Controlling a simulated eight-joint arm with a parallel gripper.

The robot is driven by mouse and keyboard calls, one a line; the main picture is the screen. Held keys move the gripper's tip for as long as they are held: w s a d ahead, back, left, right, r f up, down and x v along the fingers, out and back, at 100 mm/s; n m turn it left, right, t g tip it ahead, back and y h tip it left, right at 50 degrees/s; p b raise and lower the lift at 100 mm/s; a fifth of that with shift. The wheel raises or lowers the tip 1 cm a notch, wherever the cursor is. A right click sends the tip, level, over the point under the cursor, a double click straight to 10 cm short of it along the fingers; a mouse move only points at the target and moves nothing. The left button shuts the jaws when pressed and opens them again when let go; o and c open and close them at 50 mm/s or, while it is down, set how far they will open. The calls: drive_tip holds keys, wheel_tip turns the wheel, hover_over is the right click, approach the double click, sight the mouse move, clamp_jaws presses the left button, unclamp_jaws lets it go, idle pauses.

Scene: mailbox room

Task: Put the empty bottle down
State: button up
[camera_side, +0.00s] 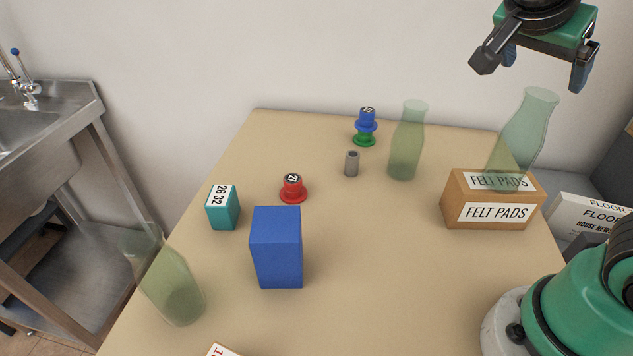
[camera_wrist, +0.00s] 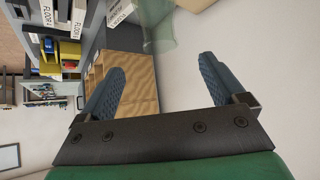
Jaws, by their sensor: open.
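Three clear green glass bottles show in the side view, and all look empty. One bottle (camera_side: 526,128) stands on the brown felt pads box (camera_side: 467,190) at the right, leaning a little right in the picture. One (camera_side: 407,142) stands upright at the back of the table. One (camera_side: 168,280) is at the front left edge, leaning left in the picture; I cannot tell if it truly tilts. My gripper (camera_side: 532,73) is open and empty, above the bottle on the box. In the wrist view a green bottle (camera_wrist: 160,25) shows beyond my gripper's (camera_wrist: 160,69) spread fingers, apart from them.
The beige table (camera_side: 370,265) also holds a blue box (camera_side: 277,247), a teal block (camera_side: 222,208), a red spool (camera_side: 292,188), a blue and green stack (camera_side: 366,126) and a grey cylinder (camera_side: 352,163). A steel sink (camera_side: 45,120) stands at the left. The table's middle right is clear.

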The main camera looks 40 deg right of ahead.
drive_tip(key=w+a+f+n+t+y, duration=0.3)
drive_tip(key=f+n, duration=0.3)
drive_tip(key=n, duration=0.3)
drive_tip(key=w+a+f+n+t+y, duration=0.4)
drive_tip(key=a+f+n+y, duration=0.1)
drive_tip(key=n, duration=0.4)
drive_tip(key=shift+w+a+f+y, duration=0.35)
drive_tip(key=shift+f+y, duration=0.15)
drive_tip(key=shift+f, duration=0.3)
